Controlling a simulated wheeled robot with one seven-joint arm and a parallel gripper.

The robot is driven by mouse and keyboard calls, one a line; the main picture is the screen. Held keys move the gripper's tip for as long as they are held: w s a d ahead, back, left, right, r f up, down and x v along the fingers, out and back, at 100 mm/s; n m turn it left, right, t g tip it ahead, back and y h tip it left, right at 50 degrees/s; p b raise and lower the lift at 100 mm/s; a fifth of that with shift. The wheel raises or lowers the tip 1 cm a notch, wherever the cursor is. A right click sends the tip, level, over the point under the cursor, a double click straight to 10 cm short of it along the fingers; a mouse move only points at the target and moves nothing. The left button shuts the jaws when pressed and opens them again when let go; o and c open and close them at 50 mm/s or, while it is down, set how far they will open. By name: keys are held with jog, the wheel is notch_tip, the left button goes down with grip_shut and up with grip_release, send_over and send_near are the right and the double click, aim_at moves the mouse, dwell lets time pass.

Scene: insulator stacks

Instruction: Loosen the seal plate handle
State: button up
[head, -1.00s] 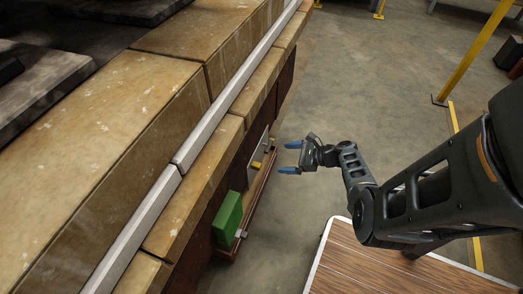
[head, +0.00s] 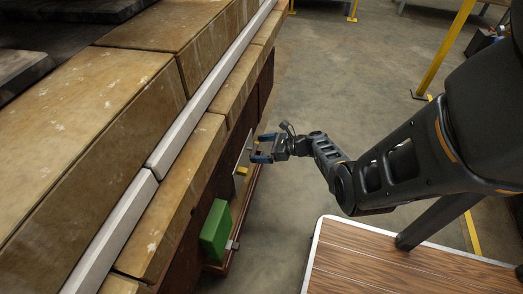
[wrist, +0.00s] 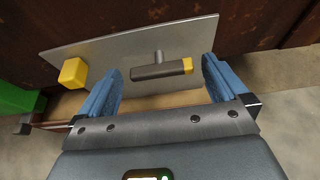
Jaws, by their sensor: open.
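The seal plate (wrist: 135,48) is a grey metal sheet on the dark brown side wall, and it also shows edge-on in the head view (head: 243,150). Its handle (wrist: 158,72) is a dark grey bar with a yellow end on a short stem. My gripper (wrist: 160,70) is open, with one blue finger on each side of the handle. The handle lies crosswise between the fingers, and no contact is clear. In the head view my gripper (head: 262,147) is close to the plate. A yellow block (wrist: 73,73) sits on the plate, left of the left finger.
A green box (head: 215,229) is on the wall nearer the camera, beside a low ledge (head: 236,244). Tan blocks (head: 75,145) and a pale rail (head: 200,115) run above the wall. Open floor (head: 340,90) lies to the right.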

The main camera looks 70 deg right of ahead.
jog(key=shift+c, duration=0.4)
jog(key=c, duration=0.9)
jog(key=shift+o, duration=0.2)
jog(key=shift+a+n, duration=0.1)
jog(key=shift+n, duration=0.2)
jog(key=shift+a+f+n+t+h+b, duration=0.3)
jog(key=shift+n+t+h+b, duration=0.65)
jog(key=shift+n, duration=1.3)
jog(key=shift+a+f+n+t+h+b, duration=0.3)
jog(key=shift+n+h+b, duration=0.35)
jog(key=shift+n+h, duration=1.15)
jog(key=shift+a+f+n+t+h+b, duration=0.25)
jog(key=shift+n+t+h+b, duration=0.5)
jog(key=shift+n, duration=2)
jog(key=shift+f, duration=0.1)
